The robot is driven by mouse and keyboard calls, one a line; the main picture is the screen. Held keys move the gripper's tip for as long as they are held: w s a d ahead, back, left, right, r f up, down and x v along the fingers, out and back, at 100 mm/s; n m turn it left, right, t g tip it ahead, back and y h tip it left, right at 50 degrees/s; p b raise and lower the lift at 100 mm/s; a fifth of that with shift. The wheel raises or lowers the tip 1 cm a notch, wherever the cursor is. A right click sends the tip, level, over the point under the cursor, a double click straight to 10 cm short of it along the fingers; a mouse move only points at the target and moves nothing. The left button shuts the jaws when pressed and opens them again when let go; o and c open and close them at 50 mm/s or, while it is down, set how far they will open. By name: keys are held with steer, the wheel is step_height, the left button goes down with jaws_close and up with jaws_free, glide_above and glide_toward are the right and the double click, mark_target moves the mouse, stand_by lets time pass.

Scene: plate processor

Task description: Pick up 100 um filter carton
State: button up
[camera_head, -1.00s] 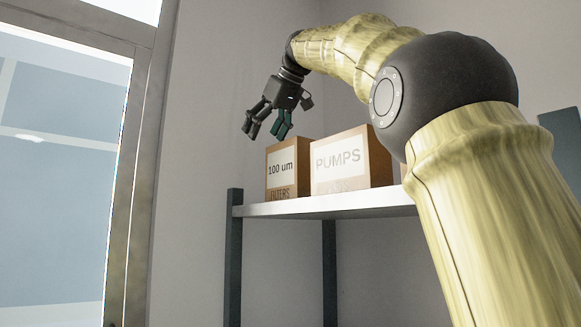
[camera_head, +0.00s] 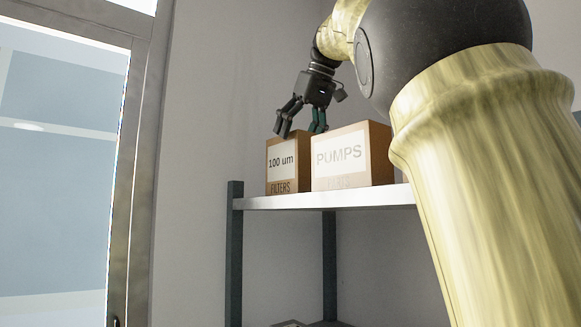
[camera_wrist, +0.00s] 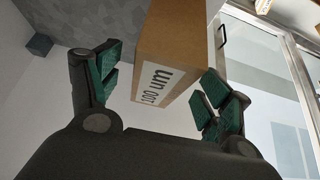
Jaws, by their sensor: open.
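The 100 um filter carton (camera_head: 281,168) is a brown box with a white label. It stands upright at the left end of the shelf in the head view. My gripper (camera_head: 301,131) is open and points down at the carton's top. There is a gap on both sides, wider on the left. Whether a finger touches the carton cannot be told.
A brown PUMPS carton (camera_head: 350,158) stands close on the right of the filter carton. Both are on a light shelf (camera_head: 300,201) with dark posts (camera_head: 234,255). A wall is behind, and a framed glass door (camera_head: 60,180) is at the left.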

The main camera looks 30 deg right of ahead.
mark_target(290, 151)
steer(key=shift+p+x, duration=1.15)
steer(key=shift+x, duration=1.15)
steer(key=shift+w+a+f, duration=0.1)
steer(key=shift+w+f, duration=0.05)
steer(key=shift+w, duration=0.2)
steer(key=c, duration=1.3)
steer(key=shift+o, duration=0.2)
steer(key=shift+s, duration=0.1)
